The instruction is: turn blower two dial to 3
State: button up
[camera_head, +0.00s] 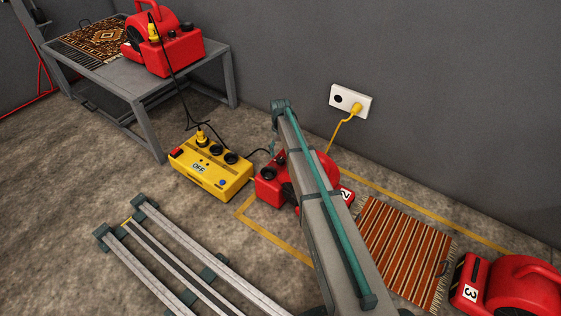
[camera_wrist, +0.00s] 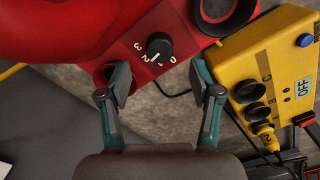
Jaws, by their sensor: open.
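In the wrist view, the black dial (camera_wrist: 160,45) sits on the red blower housing, with white numerals 0 to 3 around its lower left side. A pale mark on the knob points down-left, seemingly near 2, but its exact setting is hard to read. My gripper (camera_wrist: 160,85) is open and empty. Its fingertips are apart, below the dial in the picture, with the dial centred between their lines and not seen touched. In the head view, blower two (camera_head: 318,172), labelled 2, stands on the floor, partly hidden behind my arm. Its dial is not clear there.
A yellow power box (camera_head: 210,168) reading OFF is left of blower two; it also shows in the wrist view (camera_wrist: 270,75). A striped rug (camera_head: 405,250) and blower three (camera_head: 515,287) are right. Another red blower (camera_head: 165,45) stands on a grey table (camera_head: 185,85).

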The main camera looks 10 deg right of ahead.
aim_at(280, 159)
notch_tip(280, 159, down, 6)
jog(key=shift+r+b, duration=0.2)
jog(key=shift+b, duration=0.75)
jog(key=c, duration=1.1)
jog(key=shift+r, duration=0.15)
jog(key=shift+c, duration=0.2)
